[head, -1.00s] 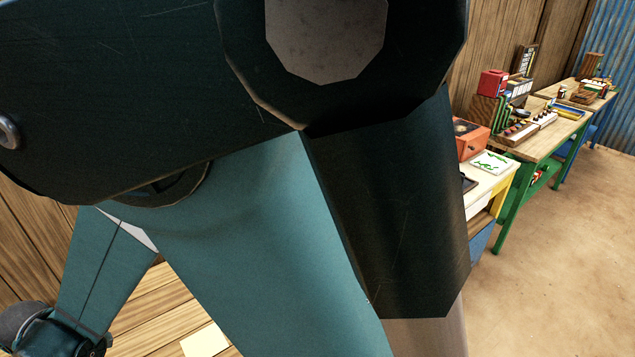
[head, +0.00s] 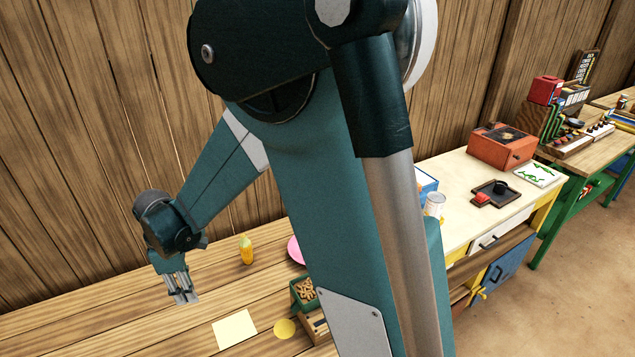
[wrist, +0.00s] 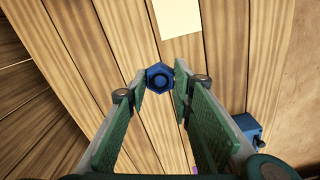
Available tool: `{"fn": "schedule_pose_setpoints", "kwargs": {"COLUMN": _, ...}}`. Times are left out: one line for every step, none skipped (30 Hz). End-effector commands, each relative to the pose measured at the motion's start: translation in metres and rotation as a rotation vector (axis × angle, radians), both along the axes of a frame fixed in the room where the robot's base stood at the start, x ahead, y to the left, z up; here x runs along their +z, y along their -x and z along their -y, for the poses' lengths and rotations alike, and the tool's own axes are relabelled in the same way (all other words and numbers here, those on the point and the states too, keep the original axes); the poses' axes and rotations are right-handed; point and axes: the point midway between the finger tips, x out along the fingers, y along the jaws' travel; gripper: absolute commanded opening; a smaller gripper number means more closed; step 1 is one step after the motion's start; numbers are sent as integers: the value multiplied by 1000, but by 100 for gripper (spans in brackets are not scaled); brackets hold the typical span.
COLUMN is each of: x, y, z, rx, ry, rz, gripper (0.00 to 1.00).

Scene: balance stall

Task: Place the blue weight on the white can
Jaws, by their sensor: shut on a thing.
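The blue weight (wrist: 159,78) is a small hexagonal piece with a round middle, and it sits between my fingertips in the wrist view. My gripper (wrist: 160,82) is shut on it. In the head view my gripper (head: 182,297) points down above the left part of the wooden table, and I cannot make out the weight there. A whitish can (head: 434,204) stands far to the right on the cream-topped counter, partly behind my arm. The can does not show in the wrist view.
The wooden table (head: 125,318) holds a corn-like yellow item (head: 246,250), a pale yellow sheet (head: 234,329), a yellow disc (head: 285,329) and a green box (head: 304,292). The cream counter (head: 462,177) bears an orange box (head: 502,146) and a dark tray (head: 495,193).

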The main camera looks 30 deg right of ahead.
Motion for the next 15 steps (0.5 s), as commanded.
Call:
{"fn": "schedule_pose_setpoints", "kwargs": {"x": 4, "y": -7, "z": 12, "rx": -21, "ry": 0, "rz": 0, "gripper": 9}}
{"fn": "schedule_pose_setpoints", "kwargs": {"x": 6, "y": -11, "z": 18, "rx": -32, "ry": 0, "rz": 0, "gripper": 9}}
{"fn": "schedule_pose_setpoints", "kwargs": {"x": 8, "y": -15, "z": 27, "rx": -46, "ry": 0, "rz": 0, "gripper": 9}}
{"fn": "schedule_pose_setpoints", "kwargs": {"x": 10, "y": -19, "z": 33, "rx": -58, "ry": 0, "rz": 0, "gripper": 9}}
{"fn": "schedule_pose_setpoints", "kwargs": {"x": 11, "y": -22, "z": 40, "rx": -69, "ry": 0, "rz": 0, "gripper": 9}}
{"fn": "schedule_pose_setpoints", "kwargs": {"x": 13, "y": -27, "z": 49, "rx": -83, "ry": 0, "rz": 0, "gripper": 9}}
{"fn": "schedule_pose_setpoints", "kwargs": {"x": 15, "y": -30, "z": 56, "rx": -95, "ry": 0, "rz": 0, "gripper": 9}}
{"fn": "schedule_pose_setpoints", "kwargs": {"x": 17, "y": -33, "z": 62, "rx": -105, "ry": 0, "rz": 0, "gripper": 9}}
{"fn": "schedule_pose_setpoints", "kwargs": {"x": 19, "y": -37, "z": 71, "rx": -120, "ry": 0, "rz": 0, "gripper": 9}}
{"fn": "schedule_pose_setpoints", "kwargs": {"x": 21, "y": -41, "z": 78, "rx": -132, "ry": 0, "rz": 0, "gripper": 9}}
{"fn": "schedule_pose_setpoints", "kwargs": {"x": 23, "y": -44, "z": 85, "rx": -142, "ry": 0, "rz": 0, "gripper": 9}}
{"fn": "schedule_pose_setpoints", "kwargs": {"x": 25, "y": -47, "z": 94, "rx": -157, "ry": 0, "rz": 0, "gripper": 9}}
{"fn": "schedule_pose_setpoints", "kwargs": {"x": 26, "y": -50, "z": 101, "rx": -169, "ry": 0, "rz": 0, "gripper": 9}}
{"fn": "schedule_pose_setpoints", "kwargs": {"x": 28, "y": -53, "z": 108, "rx": -179, "ry": 0, "rz": 0, "gripper": 9}}
{"fn": "schedule_pose_setpoints", "kwargs": {"x": 30, "y": -56, "z": 118, "rx": -195, "ry": 0, "rz": 0, "gripper": 9}}
